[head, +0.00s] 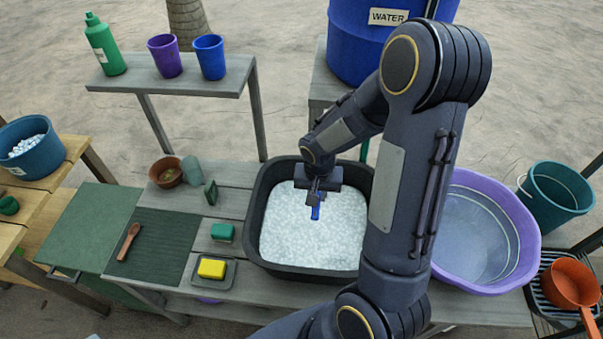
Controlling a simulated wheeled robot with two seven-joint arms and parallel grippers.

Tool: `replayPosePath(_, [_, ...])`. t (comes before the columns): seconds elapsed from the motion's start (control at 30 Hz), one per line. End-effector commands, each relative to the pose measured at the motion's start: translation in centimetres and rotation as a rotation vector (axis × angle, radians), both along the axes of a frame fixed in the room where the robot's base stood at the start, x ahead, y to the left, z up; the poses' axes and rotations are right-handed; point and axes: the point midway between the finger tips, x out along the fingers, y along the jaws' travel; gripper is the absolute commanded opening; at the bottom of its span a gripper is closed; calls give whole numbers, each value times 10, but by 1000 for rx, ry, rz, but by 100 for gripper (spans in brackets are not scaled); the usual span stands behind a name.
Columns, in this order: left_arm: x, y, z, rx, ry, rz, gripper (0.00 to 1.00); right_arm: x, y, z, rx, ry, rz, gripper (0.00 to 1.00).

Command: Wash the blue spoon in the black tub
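The black tub (260,215) stands on the grey bench in the middle, filled with white foam (305,235). My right gripper (316,200) points down over the foam, inside the tub's outline. It appears shut on the blue spoon (316,213), of which only a short blue piece shows just below the fingers. The rest of the spoon is hidden by the gripper or in the foam. My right arm covers the tub's right side. My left gripper is not in view.
A purple basin (520,235) of water stands right of my arm. A yellow sponge (211,268) and a green block (222,232) sit close to the tub's left side. A blue water barrel (345,50) stands behind.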

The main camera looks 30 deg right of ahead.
Motion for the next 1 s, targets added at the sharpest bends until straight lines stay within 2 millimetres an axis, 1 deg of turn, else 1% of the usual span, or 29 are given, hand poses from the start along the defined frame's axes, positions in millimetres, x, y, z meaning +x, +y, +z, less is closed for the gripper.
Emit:
replayPosePath(0.17, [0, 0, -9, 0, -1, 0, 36, -1, 0, -12, 0, 1, 0, 0])
replayPosePath(1.0, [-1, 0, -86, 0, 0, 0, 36, -1, 0, -121, 0, 2, 2, 0])
